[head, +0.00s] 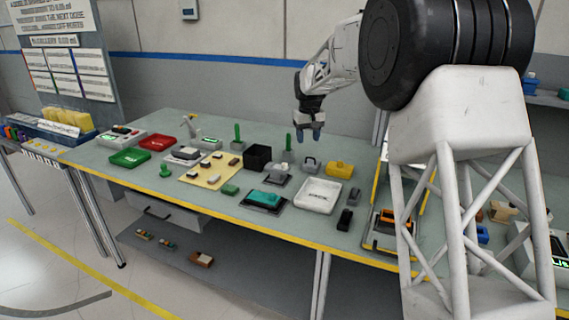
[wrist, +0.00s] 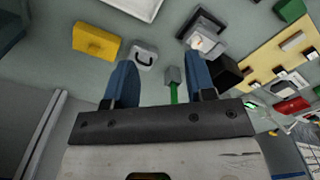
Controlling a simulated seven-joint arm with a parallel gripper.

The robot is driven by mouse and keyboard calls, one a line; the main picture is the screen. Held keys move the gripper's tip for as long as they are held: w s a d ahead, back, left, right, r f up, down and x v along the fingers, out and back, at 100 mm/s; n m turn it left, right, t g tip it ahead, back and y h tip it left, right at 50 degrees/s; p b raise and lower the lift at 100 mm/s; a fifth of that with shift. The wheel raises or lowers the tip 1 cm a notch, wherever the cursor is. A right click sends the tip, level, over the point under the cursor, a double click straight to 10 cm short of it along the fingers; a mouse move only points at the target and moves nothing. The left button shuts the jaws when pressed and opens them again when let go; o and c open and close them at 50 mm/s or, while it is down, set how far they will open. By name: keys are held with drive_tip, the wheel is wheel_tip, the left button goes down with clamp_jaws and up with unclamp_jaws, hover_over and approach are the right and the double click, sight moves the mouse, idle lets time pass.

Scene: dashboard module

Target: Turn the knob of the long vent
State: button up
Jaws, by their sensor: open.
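I cannot make out for sure which piece is the long vent or where its knob is. A dark grey unit with a pale raised part (wrist: 205,42) lies beyond the right finger in the wrist view; it also shows in the head view (head: 278,174). My gripper (head: 311,136) hangs above the rear of the table, pointing down. In the wrist view my gripper (wrist: 161,64) has its two blue fingers wide apart with nothing between them. A green post on a grey block (wrist: 173,78) shows below, in the gap between the fingers.
Around the gripper are a yellow block (head: 340,169), a grey block with a dark handle (head: 310,163) and a black box (head: 257,157). A white tray (head: 318,196) and a teal piece on a dark base (head: 265,198) lie nearer the front. The table's yellow edge (head: 290,243) runs along the front.

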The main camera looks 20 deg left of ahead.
drive_tip(key=n, duration=0.1)
hover_over(284, 164)
wheel_tip(284, 164, down, 6)
drive_tip(key=shift+f, duration=0.1)
drive_tip(key=shift+f, duration=3.85)
clamp_jaws()
